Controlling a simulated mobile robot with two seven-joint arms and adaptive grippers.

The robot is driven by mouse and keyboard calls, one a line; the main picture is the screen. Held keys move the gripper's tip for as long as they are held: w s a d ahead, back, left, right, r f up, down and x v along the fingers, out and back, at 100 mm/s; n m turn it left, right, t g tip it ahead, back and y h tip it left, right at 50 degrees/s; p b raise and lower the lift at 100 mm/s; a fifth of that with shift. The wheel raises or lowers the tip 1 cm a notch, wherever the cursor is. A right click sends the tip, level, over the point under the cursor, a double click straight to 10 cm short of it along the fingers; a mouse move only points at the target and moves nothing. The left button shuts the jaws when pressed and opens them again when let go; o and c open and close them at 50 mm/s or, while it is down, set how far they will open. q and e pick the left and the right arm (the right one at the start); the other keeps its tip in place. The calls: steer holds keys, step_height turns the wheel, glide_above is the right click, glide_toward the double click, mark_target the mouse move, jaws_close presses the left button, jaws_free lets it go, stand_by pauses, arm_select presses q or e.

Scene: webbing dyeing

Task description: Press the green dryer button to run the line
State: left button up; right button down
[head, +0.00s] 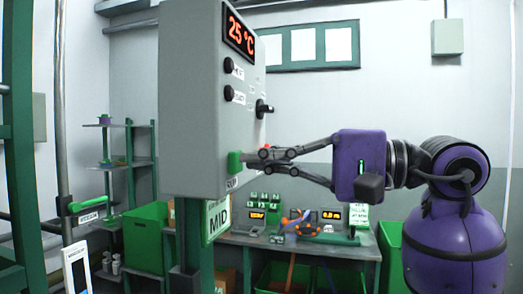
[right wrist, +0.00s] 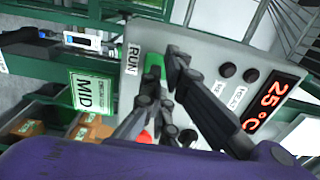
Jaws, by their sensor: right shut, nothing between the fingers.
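The grey dryer control box (head: 190,100) carries a green button (head: 234,162) low on its panel. The green button also shows in the right wrist view (right wrist: 154,64), beside a RUN label (right wrist: 133,60). My right gripper (head: 252,160) is shut and empty, pointing left, with its fingertips at the green button. In the right wrist view the fingertips (right wrist: 162,78) overlap part of the button. I cannot tell for sure whether they touch it or whether it is pushed in. The display (head: 238,34) reads 25 °C. My left gripper is not in view.
A red button (right wrist: 143,137) and black knobs (head: 264,108) sit close to the right gripper on the same panel. A MID sign (head: 217,219) hangs below the box. A workbench (head: 300,246) with small devices stands behind, with green bins (head: 146,237) around it.

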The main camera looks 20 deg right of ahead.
steer(key=shift+w+a+f, duration=0.1)
steer(key=shift+w+a, duration=0.2)
steer(key=shift+a, duration=0.05)
